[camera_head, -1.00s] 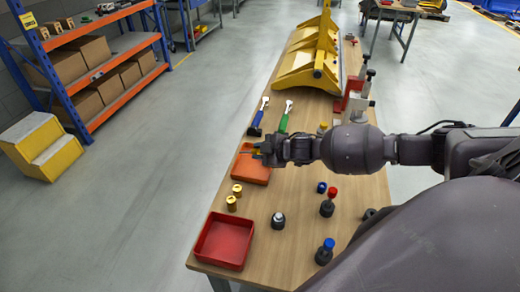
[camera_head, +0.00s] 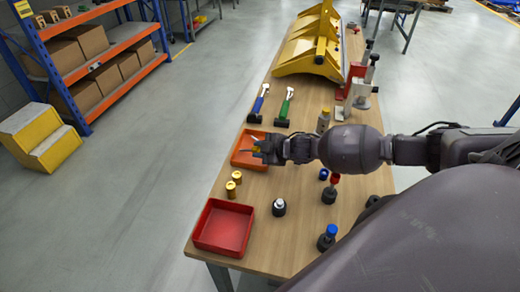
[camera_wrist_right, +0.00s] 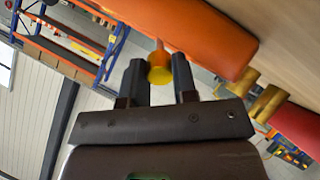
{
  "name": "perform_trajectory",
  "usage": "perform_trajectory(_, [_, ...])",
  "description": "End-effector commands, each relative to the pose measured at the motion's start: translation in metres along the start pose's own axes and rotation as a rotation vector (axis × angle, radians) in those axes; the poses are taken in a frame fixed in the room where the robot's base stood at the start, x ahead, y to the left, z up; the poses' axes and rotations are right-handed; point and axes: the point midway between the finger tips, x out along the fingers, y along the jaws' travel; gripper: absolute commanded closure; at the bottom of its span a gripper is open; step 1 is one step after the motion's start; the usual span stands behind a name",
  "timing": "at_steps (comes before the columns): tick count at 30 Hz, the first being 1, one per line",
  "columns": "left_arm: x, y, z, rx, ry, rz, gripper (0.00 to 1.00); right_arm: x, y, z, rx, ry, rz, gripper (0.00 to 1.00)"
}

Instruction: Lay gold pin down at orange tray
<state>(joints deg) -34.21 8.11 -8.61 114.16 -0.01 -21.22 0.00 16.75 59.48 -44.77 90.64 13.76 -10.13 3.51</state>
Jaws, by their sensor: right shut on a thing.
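My right gripper (camera_head: 255,149) is over the right part of the orange tray (camera_head: 239,157) in the head view. In the right wrist view, its two dark fingers (camera_wrist_right: 160,78) are shut on a gold pin (camera_wrist_right: 159,74), whose round yellow end faces the camera. The orange tray also shows in the wrist view (camera_wrist_right: 208,32), beyond the pin. I cannot tell whether the pin touches the tray. My left gripper is not in view.
Two other gold cylinders (camera_head: 234,183) stand between the orange tray and a red tray (camera_head: 223,228). Hammers with blue (camera_head: 259,105) and green (camera_head: 286,106) handles lie beyond the orange tray. Several dark-based pieces (camera_head: 279,207) stand to the right. A yellow rack (camera_head: 312,60) is farther back.

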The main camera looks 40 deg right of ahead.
Motion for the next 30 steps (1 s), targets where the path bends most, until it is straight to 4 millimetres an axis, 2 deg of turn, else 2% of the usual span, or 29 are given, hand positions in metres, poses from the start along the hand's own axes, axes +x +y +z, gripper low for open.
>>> perform_trajectory(1, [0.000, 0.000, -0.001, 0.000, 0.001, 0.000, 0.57, 0.000, 0.000, 0.000, 0.000, 0.000, 0.000, 0.96])
perform_trajectory(2, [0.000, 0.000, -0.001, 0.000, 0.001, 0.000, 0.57, 0.000, 0.000, 0.000, 0.000, 0.000, 0.000, 0.72])
perform_trajectory(6, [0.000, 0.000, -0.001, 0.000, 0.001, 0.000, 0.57, 0.000, 0.000, 0.000, 0.000, 0.000, 0.000, 0.51])
perform_trajectory(8, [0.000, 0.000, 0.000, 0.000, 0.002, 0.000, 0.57, 0.000, 0.000, 0.000, 0.000, 0.000, 0.000, 0.44])
perform_trajectory(16, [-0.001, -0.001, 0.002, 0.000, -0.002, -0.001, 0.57, -0.001, 0.000, 0.000, 0.000, 0.000, 0.000, 0.44])
perform_trajectory(20, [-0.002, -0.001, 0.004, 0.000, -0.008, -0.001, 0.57, -0.008, -0.001, 0.001, 0.001, -0.001, -0.001, 0.44])
perform_trajectory(30, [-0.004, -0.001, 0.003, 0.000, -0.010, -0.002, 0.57, -0.062, -0.001, 0.001, -0.001, -0.002, -0.002, 0.44])
